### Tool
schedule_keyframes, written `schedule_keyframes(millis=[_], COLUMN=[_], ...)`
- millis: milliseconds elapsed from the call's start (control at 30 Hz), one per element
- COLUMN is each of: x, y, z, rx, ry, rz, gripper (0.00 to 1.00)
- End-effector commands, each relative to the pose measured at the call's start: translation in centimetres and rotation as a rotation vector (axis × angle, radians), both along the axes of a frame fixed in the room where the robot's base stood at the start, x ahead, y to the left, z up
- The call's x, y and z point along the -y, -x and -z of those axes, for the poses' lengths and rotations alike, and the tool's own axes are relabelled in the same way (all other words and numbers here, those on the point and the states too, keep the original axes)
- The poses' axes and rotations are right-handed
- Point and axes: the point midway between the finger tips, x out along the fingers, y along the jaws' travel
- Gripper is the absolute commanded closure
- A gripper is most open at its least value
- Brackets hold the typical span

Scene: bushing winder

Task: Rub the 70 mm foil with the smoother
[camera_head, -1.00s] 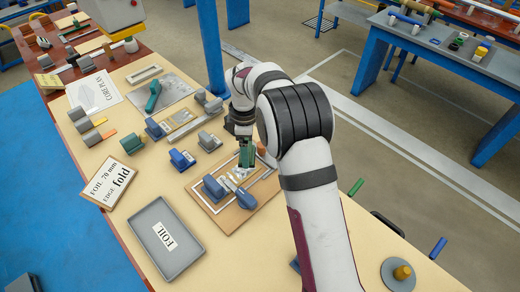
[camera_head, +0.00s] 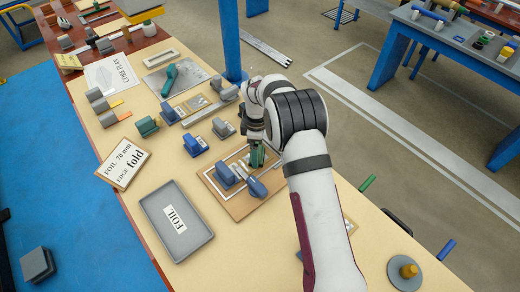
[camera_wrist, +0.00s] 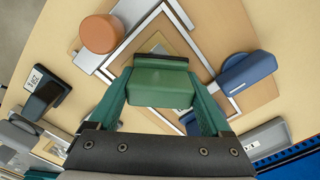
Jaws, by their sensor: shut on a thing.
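The smoother (camera_head: 257,157) is a green block. My gripper (camera_head: 254,140) is shut on it and holds it low over the far part of a wooden board with a pale frame (camera_head: 240,208). In the wrist view the smoother (camera_wrist: 160,85) sits between my green fingers. A thin strip lies partly hidden beneath it, probably the foil (camera_wrist: 172,44); contact cannot be told. Two blue-handled pieces (camera_head: 226,176) (camera_head: 257,188) stand on the board near the smoother. A sign (camera_head: 124,162) reads FOIL 70 mm EDGE fold.
A grey tray labelled FOIL (camera_head: 158,200) lies at the front left. Several blue and grey blocks (camera_head: 195,146) stand left of and behind the board. An orange-brown cylinder (camera_wrist: 100,33) is near the board in the wrist view. Bare tabletop lies right of the tray.

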Motion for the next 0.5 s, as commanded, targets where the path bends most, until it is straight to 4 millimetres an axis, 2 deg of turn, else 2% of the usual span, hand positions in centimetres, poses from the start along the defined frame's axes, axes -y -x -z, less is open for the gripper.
schedule_keyframes(millis=[233, 500], x=[-1.7, 0.2], y=[-1.6, 0.2], z=[0.1, 0.0], rx=[0.002, -0.001], ry=[-0.001, 0.0], rz=[-0.002, 0.001], gripper=[0.7, 0.7])
